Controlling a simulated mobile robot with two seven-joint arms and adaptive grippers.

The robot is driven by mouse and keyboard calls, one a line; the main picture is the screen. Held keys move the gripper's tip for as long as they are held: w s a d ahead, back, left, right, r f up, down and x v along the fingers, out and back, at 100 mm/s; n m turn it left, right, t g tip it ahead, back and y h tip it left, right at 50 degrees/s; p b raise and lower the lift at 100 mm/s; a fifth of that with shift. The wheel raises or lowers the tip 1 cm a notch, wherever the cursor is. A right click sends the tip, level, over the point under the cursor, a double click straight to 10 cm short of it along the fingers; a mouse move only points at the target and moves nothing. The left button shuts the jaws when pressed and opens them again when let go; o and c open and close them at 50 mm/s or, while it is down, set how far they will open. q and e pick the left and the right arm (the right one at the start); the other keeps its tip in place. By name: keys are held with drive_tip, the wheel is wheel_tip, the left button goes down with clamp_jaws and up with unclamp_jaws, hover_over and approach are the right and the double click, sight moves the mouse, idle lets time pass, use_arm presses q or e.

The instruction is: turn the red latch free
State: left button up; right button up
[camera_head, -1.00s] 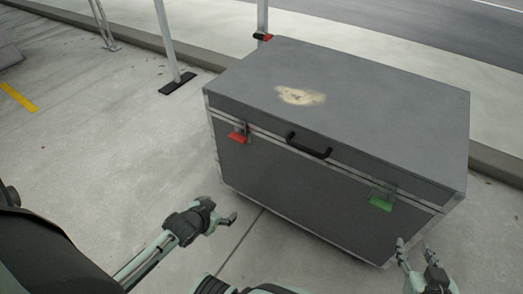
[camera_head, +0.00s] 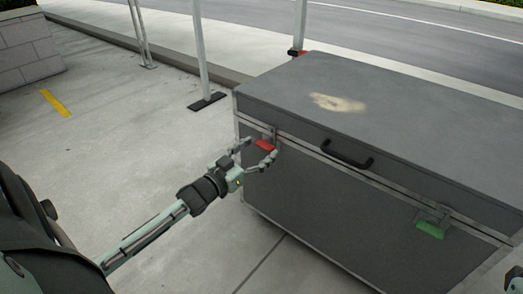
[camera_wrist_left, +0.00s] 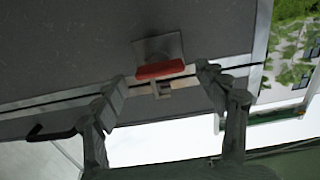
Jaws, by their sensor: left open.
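The red latch (camera_head: 265,145) is on the front of the grey case (camera_head: 330,205), near its left corner, below the lid seam. In the left wrist view the red latch (camera_wrist_left: 160,70) hangs on a metal plate. My left gripper (camera_head: 258,152) is open at the latch, one finger on each side of it. In the left wrist view my left gripper (camera_wrist_left: 163,85) shows clear gaps between its fingers and the latch. A small part of my right gripper (camera_head: 515,279) shows at the right edge; its fingers are mostly cut off.
A black handle (camera_head: 347,154) is on the case front, and a green latch (camera_head: 430,229) is farther right. Metal posts (camera_head: 200,60) stand behind the case on the left.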

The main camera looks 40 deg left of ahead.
use_arm(q)
drive_tip(key=shift+w, duration=0.7)
